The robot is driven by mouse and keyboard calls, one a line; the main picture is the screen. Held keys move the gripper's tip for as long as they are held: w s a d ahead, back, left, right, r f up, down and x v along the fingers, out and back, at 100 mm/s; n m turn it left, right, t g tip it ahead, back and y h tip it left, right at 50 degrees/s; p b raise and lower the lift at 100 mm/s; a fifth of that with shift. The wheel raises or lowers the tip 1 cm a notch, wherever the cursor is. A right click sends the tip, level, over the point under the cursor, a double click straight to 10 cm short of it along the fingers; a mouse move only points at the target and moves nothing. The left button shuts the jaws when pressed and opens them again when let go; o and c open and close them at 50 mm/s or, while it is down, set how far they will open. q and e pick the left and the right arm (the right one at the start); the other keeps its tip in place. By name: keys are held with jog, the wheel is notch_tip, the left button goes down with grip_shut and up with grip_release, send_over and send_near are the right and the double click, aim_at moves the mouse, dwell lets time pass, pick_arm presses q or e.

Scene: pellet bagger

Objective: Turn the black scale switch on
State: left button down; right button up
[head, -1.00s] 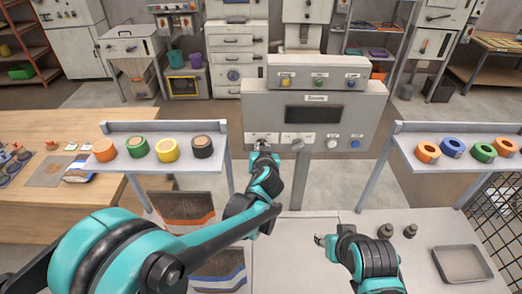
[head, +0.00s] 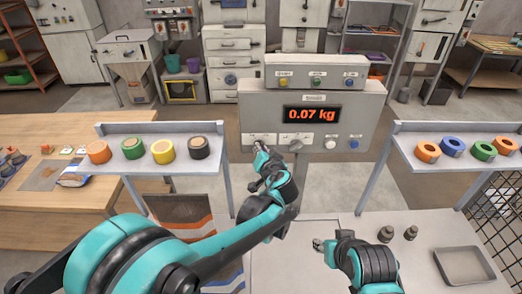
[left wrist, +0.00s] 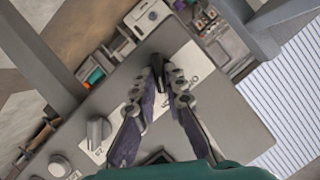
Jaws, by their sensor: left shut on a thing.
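The black scale switch (left wrist: 158,68) is on a pale plate of the grey control panel (head: 365,115). In the left wrist view it lies between the two fingertips of my left gripper (left wrist: 163,76), which is shut on it. In the head view my left gripper (head: 261,153) is at the panel's lower left and hides the switch. The display (head: 312,114) is lit and reads 0.07 kg in orange. My right gripper (head: 319,243) is low over the pale bench, away from the panel; its jaw state is unclear.
Right of the switch are a grey knob (head: 296,144), a white button (head: 330,142) and a blue button (head: 354,144). Shelves with coloured tape rolls (head: 162,151) (head: 453,147) flank the panel. A grey tray (head: 463,266) lies at the right on the bench.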

pick_arm(q)
jog(key=c, duration=1.6)
grip_release()
jog(key=shift+w, duration=0.1)
jog(key=v, duration=1.2)
jog(key=shift+f, duration=0.1)
